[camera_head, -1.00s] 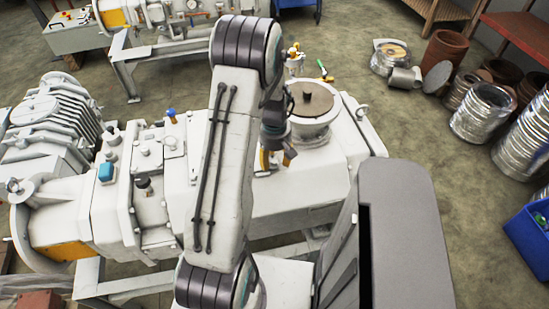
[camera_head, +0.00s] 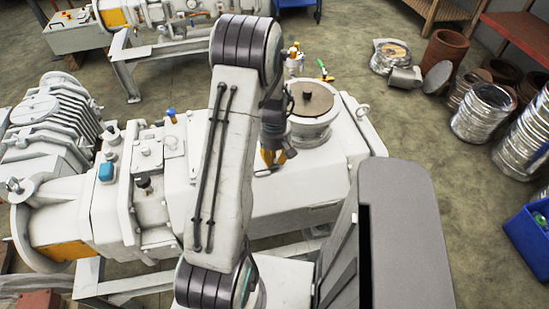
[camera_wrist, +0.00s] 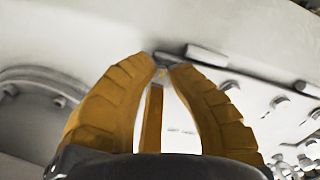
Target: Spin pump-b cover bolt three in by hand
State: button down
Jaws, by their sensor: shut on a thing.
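My gripper (camera_head: 272,158) is over the white pump body (camera_head: 300,190), in front of the round flanged port (camera_head: 311,128). In the wrist view its two yellow ribbed fingers (camera_wrist: 164,66) come together at the tips on a small grey cover bolt (camera_wrist: 162,57), mostly hidden between them. The bolt is at the pale pump cover (camera_wrist: 180,115); how deep it sits cannot be told. Several other bolt heads (camera_wrist: 280,102) stand on the cover to the right. In the head view my arm hides part of the pump, and the held bolt cannot be made out.
The round port rises close behind my gripper. A bar-like piece (camera_wrist: 206,54) lies just right of the fingertips. Metal drums (camera_head: 482,112), clay-coloured pots (camera_head: 446,50) and a blue bin (camera_head: 530,228) stand on the floor at the right. Bare floor lies between them and the pump.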

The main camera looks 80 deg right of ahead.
jog(key=shift+a+f+m+b, duration=0.1)
jog(key=shift+f+m+b, duration=0.1)
jog(key=shift+m+b, duration=0.15)
jog(key=shift+f+m+b, duration=0.1)
jog(key=shift+m+b, duration=0.65)
jog(key=shift+m, duration=0.3)
jog(key=m+b, duration=0.2)
jog(key=m, duration=0.2)
jog(key=shift+m, duration=0.3)
jog(key=m+b, duration=0.1)
jog(key=m, duration=0.2)
jog(key=shift+b, duration=0.4)
jog(key=shift+a+m+b, duration=0.1)
jog(key=shift+m+b, duration=0.45)
jog(key=shift+m, duration=1.65)
jog(key=c, duration=1.1)
grip_release()
jog(key=shift+r, duration=0.2)
jog(key=shift+r, duration=0.1)
